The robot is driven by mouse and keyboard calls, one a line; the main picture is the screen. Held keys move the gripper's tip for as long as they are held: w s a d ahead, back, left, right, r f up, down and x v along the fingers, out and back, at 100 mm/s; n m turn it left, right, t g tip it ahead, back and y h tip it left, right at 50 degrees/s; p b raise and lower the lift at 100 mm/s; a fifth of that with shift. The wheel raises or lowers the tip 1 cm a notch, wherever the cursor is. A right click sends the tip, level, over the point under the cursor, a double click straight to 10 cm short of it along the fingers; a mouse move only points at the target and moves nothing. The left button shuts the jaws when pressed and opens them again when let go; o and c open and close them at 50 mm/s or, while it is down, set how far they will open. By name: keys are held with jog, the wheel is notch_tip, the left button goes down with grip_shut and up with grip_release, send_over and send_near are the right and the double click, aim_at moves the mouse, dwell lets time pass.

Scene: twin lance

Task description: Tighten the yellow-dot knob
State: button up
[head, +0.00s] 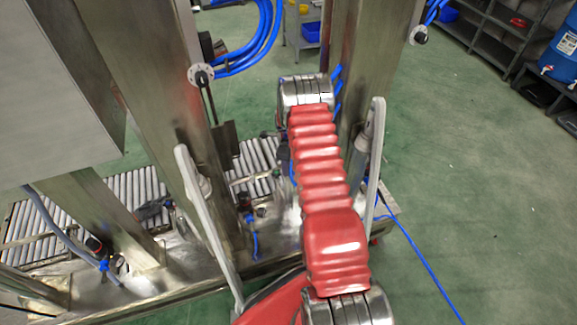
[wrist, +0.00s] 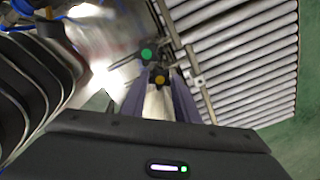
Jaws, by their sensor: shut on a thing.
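The yellow-dot knob (wrist: 160,79) shows in the wrist view as a dark knob with a yellow dot, between the ends of my fingers. My gripper (wrist: 158,84) is shut on it, with one purple-grey finger on each side. A green-dot knob (wrist: 147,54) sits just beyond it, slightly left and clear of the fingers. In the head view my red-sleeved arm reaches over the machine, and my gripper and the yellow dot cannot be made out.
A roller conveyor (wrist: 235,55) lies right of the knobs in the wrist view. Steel posts (head: 355,70) and a steel base plate (head: 180,270) surround the arm in the head view. Blue hoses (head: 255,45) hang behind. Green floor (head: 470,190) is open at right.

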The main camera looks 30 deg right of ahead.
dwell(0.3)
jog(key=o, duration=1)
jog(key=shift+o, duration=0.2)
notch_tip(320, 180, up, 14)
jog(key=shift+d+f, duration=0.1)
dwell(0.5)
